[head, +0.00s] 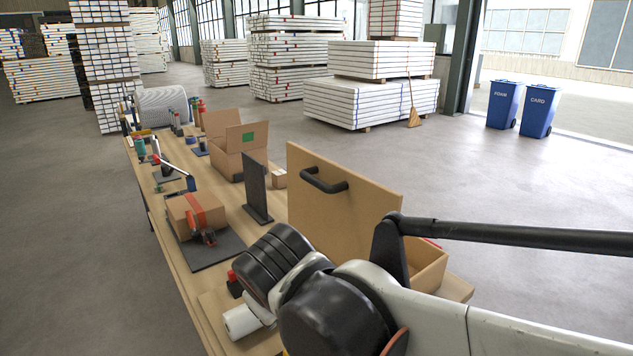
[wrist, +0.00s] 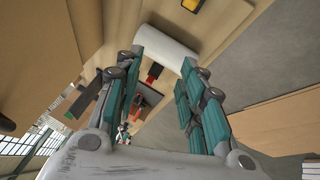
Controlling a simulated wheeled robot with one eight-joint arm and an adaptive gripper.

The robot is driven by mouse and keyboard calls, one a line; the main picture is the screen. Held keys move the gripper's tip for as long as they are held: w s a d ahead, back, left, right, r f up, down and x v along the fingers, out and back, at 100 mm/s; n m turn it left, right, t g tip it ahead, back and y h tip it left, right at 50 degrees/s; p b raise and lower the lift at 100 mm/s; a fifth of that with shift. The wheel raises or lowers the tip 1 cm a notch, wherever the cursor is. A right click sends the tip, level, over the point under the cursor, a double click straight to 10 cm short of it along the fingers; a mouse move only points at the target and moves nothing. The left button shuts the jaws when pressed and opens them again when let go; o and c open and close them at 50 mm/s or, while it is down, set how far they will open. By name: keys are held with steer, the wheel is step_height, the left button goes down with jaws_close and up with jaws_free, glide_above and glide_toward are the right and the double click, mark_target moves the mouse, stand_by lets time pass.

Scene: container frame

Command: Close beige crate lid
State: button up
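The beige crate (head: 428,262) stands at the near right end of the long table, partly hidden behind my arm. Its lid (head: 345,205) stands open and upright, with a black bar handle (head: 325,184) on the face towards the left. In the wrist view, a large beige panel at the left (wrist: 45,50) looks like the lid, with a dark piece, probably the handle, at the left edge. My gripper (wrist: 160,78) is open, its teal-padded fingers wide apart with nothing between them. My gripper's fingers cannot be made out in the head view.
On the wooden table stand a black upright plate (head: 257,190), a taped cardboard box (head: 190,212) on a dark mat, an open carton (head: 240,160) and a white roll (head: 243,321). Tools crowd the far end. The floor left of the table is clear.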

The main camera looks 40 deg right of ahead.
steer(key=w+d+r+n+h+p, duration=0.1)
steer(key=w+d+r+h, duration=0.4)
steer(key=d+r+h, duration=0.1)
steer(key=h+p, duration=0.1)
steer(key=h, duration=0.5)
glide_toward(314, 184)
steer(key=b+x, duration=0.3)
steer(key=x, duration=0.8)
steer(key=shift+d+b, duration=0.1)
steer(key=shift+b, duration=0.25)
steer(key=shift+c, duration=0.5)
jaws_close()
